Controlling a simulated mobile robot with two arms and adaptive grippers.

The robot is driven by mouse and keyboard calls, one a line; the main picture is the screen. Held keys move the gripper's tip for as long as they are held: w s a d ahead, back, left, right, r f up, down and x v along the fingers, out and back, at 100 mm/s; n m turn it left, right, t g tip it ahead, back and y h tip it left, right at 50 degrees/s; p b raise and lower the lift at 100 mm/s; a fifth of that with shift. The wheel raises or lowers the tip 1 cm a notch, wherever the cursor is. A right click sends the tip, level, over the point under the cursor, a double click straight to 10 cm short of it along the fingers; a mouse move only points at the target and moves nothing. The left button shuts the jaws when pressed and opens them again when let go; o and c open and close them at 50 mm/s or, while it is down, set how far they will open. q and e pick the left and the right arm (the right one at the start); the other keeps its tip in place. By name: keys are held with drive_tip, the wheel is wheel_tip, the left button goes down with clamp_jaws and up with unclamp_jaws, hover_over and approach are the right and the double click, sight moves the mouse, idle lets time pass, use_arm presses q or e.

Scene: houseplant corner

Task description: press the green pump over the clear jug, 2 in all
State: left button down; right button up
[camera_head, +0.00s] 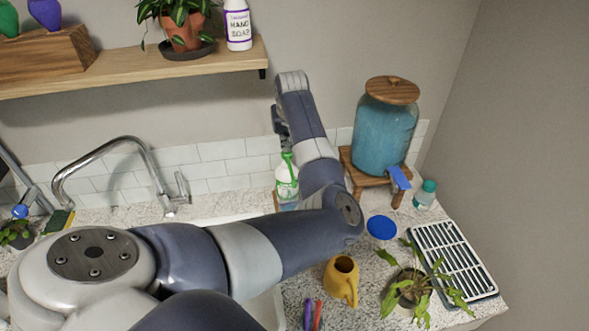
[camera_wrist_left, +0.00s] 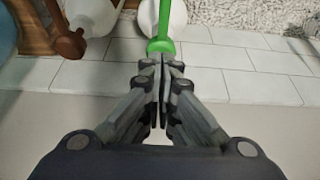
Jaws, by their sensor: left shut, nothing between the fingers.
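The green pump (camera_head: 287,158) tops a white bottle (camera_head: 285,186) with green marking on the counter, partly behind my left arm. In the left wrist view the green pump (camera_wrist_left: 161,42) is just beyond my left fingertips, with its white bottle (camera_wrist_left: 176,20) behind. My left gripper (camera_head: 283,141) points down above the pump; its closed, empty fingers also show in the left wrist view (camera_wrist_left: 160,64). Whether they touch the pump I cannot tell. I cannot make out the clear jug for certain; my arm hides much of that area. My right gripper is out of view.
A blue-filled dispenser (camera_head: 384,136) on a wooden stand is right of my arm. A brown-topped pale bottle (camera_wrist_left: 90,18) is beside the green pump. A shelf (camera_head: 130,70) hangs behind. A yellow jug (camera_head: 342,283), a plant (camera_head: 412,283) and a rack (camera_head: 455,258) occupy the right counter.

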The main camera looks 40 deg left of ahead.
use_arm(q)
drive_tip(key=shift+f, duration=0.15)
drive_tip(key=shift+f, duration=0.55)
drive_tip(key=shift+f+b, duration=0.35)
drive_tip(key=shift+f, duration=0.4)
drive_tip(key=shift+s+d, duration=0.1)
drive_tip(key=shift+r, duration=0.3)
drive_tip(key=shift+r+p, duration=0.75)
drive_tip(key=shift+r, duration=0.2)
drive_tip(key=shift+f, duration=0.1)
